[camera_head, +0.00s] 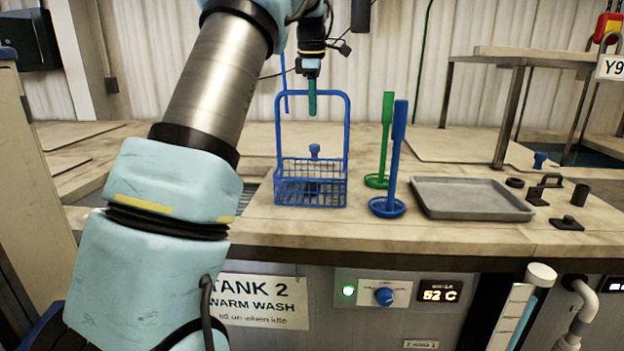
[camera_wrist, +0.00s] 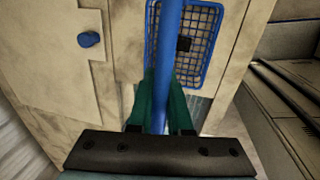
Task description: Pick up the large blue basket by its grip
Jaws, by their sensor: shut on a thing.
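The large blue basket (camera_head: 310,193) is a wire-mesh basket with a tall, squared loop handle, upright in the middle of the head view. My gripper (camera_head: 312,97) is at the top bar of this handle, its green fingers pointing down. In the wrist view the fingers (camera_wrist: 166,105) are shut around a blue bar (camera_wrist: 169,45), which matches the handle's top. The basket's mesh (camera_wrist: 203,25) shows below and beyond the fingers there. I cannot tell whether the basket's bottom touches the surface under it.
Right of the basket stand a green upright tool (camera_head: 386,130) and a blue one (camera_head: 397,150), each on a round foot. A grey tray (camera_head: 470,199) lies farther right. A blue knob (camera_head: 314,150) shows behind the basket. A raised shelf (camera_head: 530,55) stands at the back right.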

